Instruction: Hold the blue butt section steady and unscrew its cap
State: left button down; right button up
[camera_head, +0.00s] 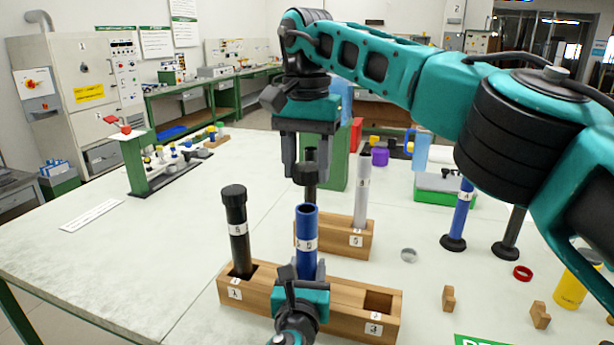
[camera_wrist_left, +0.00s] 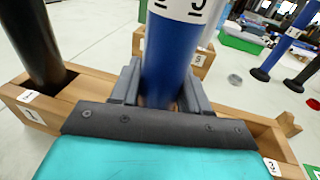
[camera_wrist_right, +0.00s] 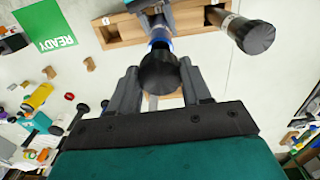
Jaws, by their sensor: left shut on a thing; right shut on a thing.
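The blue butt section (camera_head: 307,262) stands upright in the middle slot of the front wooden block (camera_head: 348,322). My left gripper (camera_head: 303,280) is shut on its lower part; the left wrist view shows the blue tube (camera_wrist_left: 168,60) between the fingers. Its upper end looks like an open rim in the head view. My right gripper (camera_head: 308,168) points down above it, shut on the black cap (camera_head: 306,174). The right wrist view shows the round cap (camera_wrist_right: 160,73) between the fingertips.
A black capped rod (camera_head: 238,235) stands in the left slot; the right slot (camera_head: 378,301) is empty. Behind, a grey rod (camera_head: 361,190) stands in another wooden block (camera_head: 362,240). A blue rod (camera_head: 461,215) and a red ring (camera_head: 522,272) are at right.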

pick_arm(q)
jog(key=shift+c, duration=2.4)
grip_release()
